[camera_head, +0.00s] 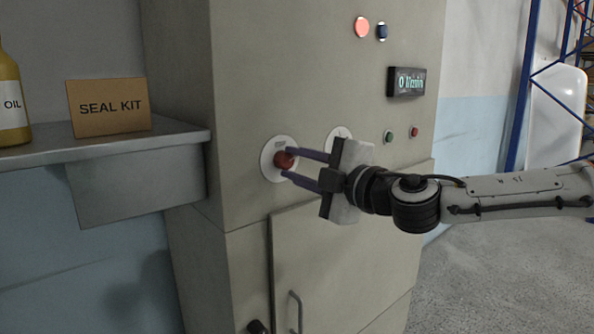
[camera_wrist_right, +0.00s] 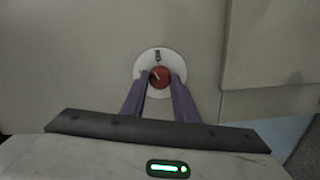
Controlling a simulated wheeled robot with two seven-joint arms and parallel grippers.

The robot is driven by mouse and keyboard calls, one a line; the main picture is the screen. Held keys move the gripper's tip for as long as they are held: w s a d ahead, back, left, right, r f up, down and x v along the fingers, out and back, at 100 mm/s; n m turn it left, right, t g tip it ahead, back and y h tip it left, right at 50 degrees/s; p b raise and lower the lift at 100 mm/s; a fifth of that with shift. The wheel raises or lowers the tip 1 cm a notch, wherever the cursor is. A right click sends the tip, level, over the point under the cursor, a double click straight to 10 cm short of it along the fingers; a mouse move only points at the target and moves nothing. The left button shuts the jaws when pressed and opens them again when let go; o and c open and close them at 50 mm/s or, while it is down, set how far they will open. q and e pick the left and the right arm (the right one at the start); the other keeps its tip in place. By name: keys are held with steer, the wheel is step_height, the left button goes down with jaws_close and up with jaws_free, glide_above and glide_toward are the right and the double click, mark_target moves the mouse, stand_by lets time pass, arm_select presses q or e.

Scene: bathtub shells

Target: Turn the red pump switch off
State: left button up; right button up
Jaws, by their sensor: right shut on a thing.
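The red pump switch (camera_head: 284,160) is a round red knob on a white disc on the front of the grey-beige cabinet. In the right wrist view the red knob (camera_wrist_right: 159,76) has a pale mark on its face, tilted to the upper left. My right gripper (camera_head: 287,162) reaches in from the right with its purple fingers on either side of the knob, shut on it. The fingers also flank the knob in the right wrist view (camera_wrist_right: 159,84). Small lettering on the disc above the knob is not clearly readable. My left gripper is not in view.
A second white disc (camera_head: 338,136) is partly hidden behind my gripper. The cabinet has a lit red lamp (camera_head: 362,27), a dark blue lamp (camera_head: 382,31), a display (camera_head: 406,81) and small green and red buttons. A shelf (camera_head: 170,138) holds a seal kit box (camera_head: 108,106) and an oil bottle (camera_head: 12,100).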

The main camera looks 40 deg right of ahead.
steer(key=shift+f+n, duration=0.1)
steer(key=shift+n, duration=0.8)
steer(key=n+b, duration=0.1)
steer(key=n, duration=0.2)
steer(key=shift+n, duration=0.4)
steer(key=n+b, duration=0.1)
steer(key=n, duration=0.5)
steer(key=shift+n+b, duration=0.3)
steer(key=shift+b, duration=0.1)
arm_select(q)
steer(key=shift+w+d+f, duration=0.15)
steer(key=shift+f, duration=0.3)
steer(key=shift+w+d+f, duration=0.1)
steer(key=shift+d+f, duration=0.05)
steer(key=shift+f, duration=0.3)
arm_select(e)
steer(key=shift+n, duration=0.3)
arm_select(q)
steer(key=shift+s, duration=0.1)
arm_select(e)
steer(key=o, duration=1.1)
steer(key=shift+c, duration=0.2)
